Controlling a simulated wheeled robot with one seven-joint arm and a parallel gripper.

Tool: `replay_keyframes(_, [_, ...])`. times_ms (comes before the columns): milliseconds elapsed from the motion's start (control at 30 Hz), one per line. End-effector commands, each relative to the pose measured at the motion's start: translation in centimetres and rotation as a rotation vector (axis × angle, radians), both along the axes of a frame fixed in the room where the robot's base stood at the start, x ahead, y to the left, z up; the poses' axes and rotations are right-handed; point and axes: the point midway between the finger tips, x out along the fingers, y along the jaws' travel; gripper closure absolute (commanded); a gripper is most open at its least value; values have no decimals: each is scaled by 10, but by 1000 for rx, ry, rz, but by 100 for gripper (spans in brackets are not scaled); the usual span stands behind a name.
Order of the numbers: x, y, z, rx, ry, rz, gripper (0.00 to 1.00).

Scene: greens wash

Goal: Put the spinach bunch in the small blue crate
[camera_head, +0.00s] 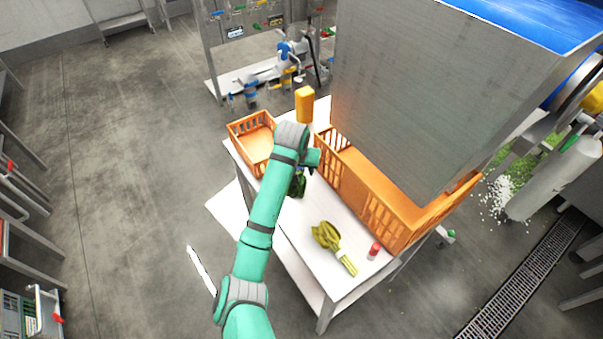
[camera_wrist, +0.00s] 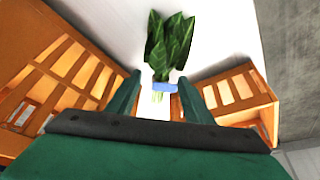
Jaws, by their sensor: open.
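The spinach bunch (camera_wrist: 171,46) has dark green leaves and a blue band, and lies on the white table top in the wrist view. In the head view it shows (camera_head: 298,187) partly behind my arm. My gripper (camera_wrist: 159,82) is open and empty, its fingers on either side of the stem end; I cannot tell how high it is above the table. It also shows in the head view (camera_head: 309,166), mostly hidden by my wrist. The small crate (camera_head: 234,129) at the table's far left end looks orange, not blue; it also shows in the wrist view (camera_wrist: 265,100).
Larger orange crates (camera_head: 382,219) line the table's right side, below a big grey metal housing (camera_head: 400,90). A yellow container (camera_head: 305,104) stands at the far end.

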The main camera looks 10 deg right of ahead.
Motion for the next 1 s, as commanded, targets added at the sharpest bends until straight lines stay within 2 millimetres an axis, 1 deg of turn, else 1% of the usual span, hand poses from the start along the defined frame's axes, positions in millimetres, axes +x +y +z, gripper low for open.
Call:
replay_keyframes(33, [2, 0, -7, 1, 2, 2, 53])
replay_keyframes(100, [5, -1, -14, 1, 2, 2, 53])
replay_keyframes(200, [8, -3, -21, 1, 0, 1, 53])
replay_keyframes(467, [8, -4, -22, 0, 0, -1, 53])
replay_keyframes(500, [8, -5, -22, 0, -1, -1, 63])
replay_keyframes(567, [8, -5, -22, 0, -1, -1, 77])
replay_keyframes(600, [8, -5, -22, 0, -1, -1, 87])
replay_keyframes(633, [8, -5, -22, 0, 0, -1, 94])
replay_keyframes(667, [8, -5, -22, 0, 0, -1, 98])
replay_keyframes(767, [8, -5, -22, 0, -1, -1, 100])
replay_keyframes(1000, [8, -5, -20, 0, -1, -2, 100])
